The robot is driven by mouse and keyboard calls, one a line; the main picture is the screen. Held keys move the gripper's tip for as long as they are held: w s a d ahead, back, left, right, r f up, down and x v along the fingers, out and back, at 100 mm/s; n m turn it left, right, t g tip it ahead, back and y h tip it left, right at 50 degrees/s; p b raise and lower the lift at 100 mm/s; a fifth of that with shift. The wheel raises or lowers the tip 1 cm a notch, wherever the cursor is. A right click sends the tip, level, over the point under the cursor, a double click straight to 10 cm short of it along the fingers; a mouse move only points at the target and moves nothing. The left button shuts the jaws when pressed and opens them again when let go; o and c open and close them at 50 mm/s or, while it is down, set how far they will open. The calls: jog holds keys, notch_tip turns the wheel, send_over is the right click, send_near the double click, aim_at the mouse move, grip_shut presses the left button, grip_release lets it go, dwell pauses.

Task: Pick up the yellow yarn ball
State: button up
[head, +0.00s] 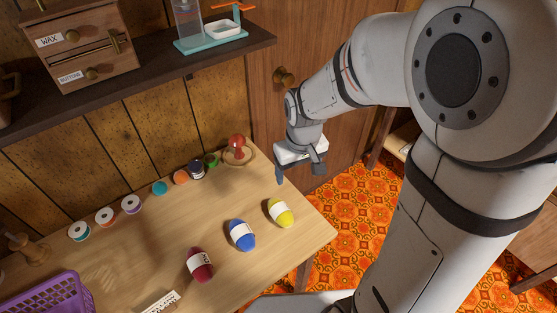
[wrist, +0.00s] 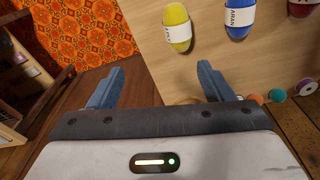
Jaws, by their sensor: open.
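The yellow yarn ball (head: 280,213) lies near the right end of the wooden table (head: 130,250), with a white paper band around it. It also shows at the top of the wrist view (wrist: 178,27), beyond my fingertips. My gripper (head: 297,177) is above the table's back right edge, apart from the yellow ball and behind it in the head view. In the wrist view its two blue fingers (wrist: 160,82) are spread apart with nothing between them.
A blue yarn ball (head: 242,235) and a dark red one (head: 200,265) lie left of the yellow one. Several thread spools (head: 131,205) and a red-topped item on a round wooden dish (head: 238,150) line the back. A purple basket (head: 50,297) stands at front left.

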jog(key=n+g+b, duration=0.1)
jog(key=n+b, duration=0.1)
send_over(278, 204)
jog(key=f, duration=1.2)
jog(key=shift+w, duration=0.25)
jog(key=shift+s+f, duration=0.15)
jog(key=shift+f, duration=1.8)
jog(key=shift+s+f, duration=0.15)
jog(key=shift+f, duration=1.8)
jog(key=shift+c, duration=0.3)
jog(key=c, duration=1)
